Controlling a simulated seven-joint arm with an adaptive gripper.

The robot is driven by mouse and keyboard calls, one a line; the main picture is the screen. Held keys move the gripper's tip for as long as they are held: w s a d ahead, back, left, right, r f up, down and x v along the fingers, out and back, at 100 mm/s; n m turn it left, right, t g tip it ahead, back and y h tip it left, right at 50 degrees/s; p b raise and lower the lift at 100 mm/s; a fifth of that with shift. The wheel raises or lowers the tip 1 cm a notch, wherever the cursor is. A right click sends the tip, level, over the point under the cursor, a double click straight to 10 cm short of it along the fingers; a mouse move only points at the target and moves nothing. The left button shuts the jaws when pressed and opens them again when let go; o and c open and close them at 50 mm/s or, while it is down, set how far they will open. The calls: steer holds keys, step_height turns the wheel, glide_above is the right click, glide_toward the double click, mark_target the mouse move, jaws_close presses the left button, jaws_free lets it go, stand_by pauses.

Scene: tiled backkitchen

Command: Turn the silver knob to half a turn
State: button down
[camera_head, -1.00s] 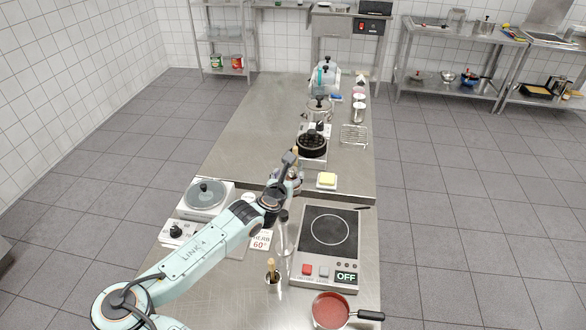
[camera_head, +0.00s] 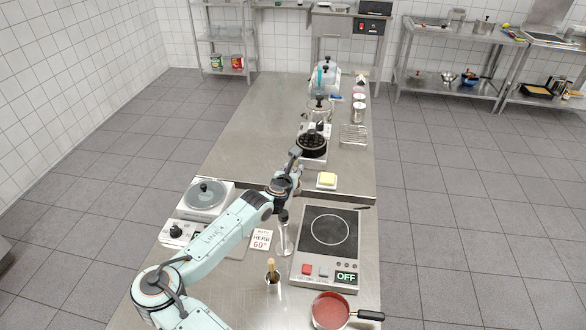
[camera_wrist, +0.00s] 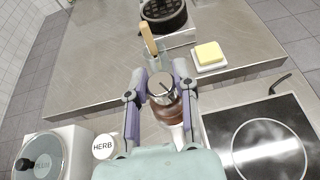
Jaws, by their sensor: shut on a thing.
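The silver knob (camera_wrist: 161,86) is a short round metal cap with a dark line across its top. It sits above a brown, glassy body (camera_wrist: 168,112) in the wrist view. My gripper (camera_wrist: 158,84) has its two fingers on either side of the knob, shut on it. In the head view my gripper (camera_head: 284,188) is near the edge between the two worktops, and the arm hides most of the knob there. The dark line on the knob slants in the wrist view.
A butter dish (camera_head: 327,180) and a wooden-handled tool (camera_wrist: 148,37) stand close beyond the gripper. An induction hob (camera_head: 328,235) reading OFF is at right.

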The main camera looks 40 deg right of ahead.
steer(key=shift+m+g, duration=0.3)
steer(key=shift+m, duration=0.1)
steer(key=shift+w+m+g+h, duration=0.1)
steer(key=shift+m+g+h, duration=0.7)
steer(key=shift+m+h, duration=0.1)
steer(key=shift+m+g+h, duration=0.7)
steer(key=shift+m+g, duration=1.1)
steer(key=shift+g, duration=0.1)
steer(key=c, duration=0.8)
jaws_free()
steer(key=shift+c, duration=0.2)
